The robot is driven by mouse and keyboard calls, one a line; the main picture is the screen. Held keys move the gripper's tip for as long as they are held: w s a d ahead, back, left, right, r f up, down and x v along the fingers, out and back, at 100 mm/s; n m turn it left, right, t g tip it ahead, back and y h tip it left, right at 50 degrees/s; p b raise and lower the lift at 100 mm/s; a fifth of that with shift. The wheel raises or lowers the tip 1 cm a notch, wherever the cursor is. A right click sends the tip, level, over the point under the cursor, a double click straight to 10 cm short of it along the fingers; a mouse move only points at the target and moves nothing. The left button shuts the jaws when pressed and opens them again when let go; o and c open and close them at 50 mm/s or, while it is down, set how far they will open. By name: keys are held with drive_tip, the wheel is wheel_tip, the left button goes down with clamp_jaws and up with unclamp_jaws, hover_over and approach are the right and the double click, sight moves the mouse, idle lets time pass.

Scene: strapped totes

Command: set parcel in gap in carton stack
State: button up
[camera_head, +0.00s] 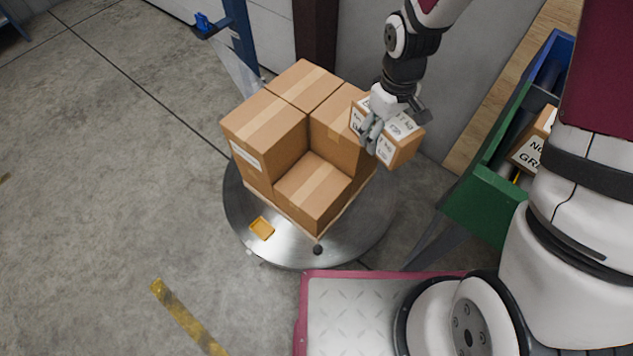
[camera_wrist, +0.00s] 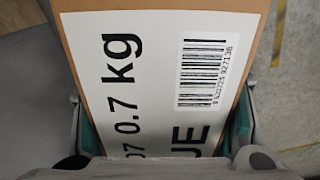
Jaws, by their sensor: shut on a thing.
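My gripper (camera_head: 377,128) is shut on a brown parcel (camera_head: 405,148) with white printed labels. It holds the parcel in the air at the right side of the carton stack. In the wrist view the parcel (camera_wrist: 262,50) fills the middle, with a label reading "0.7 kg" and a barcode, and the gripper fingers show on both sides. The carton stack (camera_head: 265,130) has taller cartons at the left, back and right. The front corner is a lower carton (camera_head: 312,190), whose open space above forms the gap. Whether the parcel touches the right carton, I cannot tell.
A blue post (camera_head: 240,40) stands behind. Floor at the left is clear.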

sight(313, 183)
drive_tip(key=s+a+f+n+b, duration=0.3)
drive_tip(key=a+f+n+b, duration=0.1)
drive_tip(key=f+n+b, duration=0.2)
drive_tip(key=s+a+f+n+b, duration=0.4)
drive_tip(key=f+n+b, duration=0.2)
drive_tip(key=f+n, duration=0.2)
drive_tip(key=s+a+f+n+b, duration=0.3)
drive_tip(key=f+n+b, duration=0.3)
drive_tip(key=f, duration=0.3)
drive_tip(key=shift+s+a+f+n+b, duration=0.35)
drive_tip(key=shift+a+n, duration=0.15)
drive_tip(key=shift+a, duration=0.3)
drive_tip(key=w+a, duration=0.1)
drive_tip(key=w, duration=0.4)
drive_tip(key=w+a+f+b, duration=0.1)
drive_tip(key=w, duration=0.4)
drive_tip(key=w+a, duration=0.1)
drive_tip(key=w, duration=0.4)
drive_tip(key=shift+f, duration=0.15)
drive_tip(key=shift+w+f+b, duration=0.25)
drive_tip(key=shift+f+b, duration=0.05)
drive_tip(key=shift+b, duration=0.1)
wheel_tip(313, 183, down, 3)
drive_tip(key=shift+f+b, duration=0.1)
drive_tip(key=shift+b, duration=0.8)
drive_tip(key=o, duration=2)
drive_tip(key=shift+s, duration=0.1)
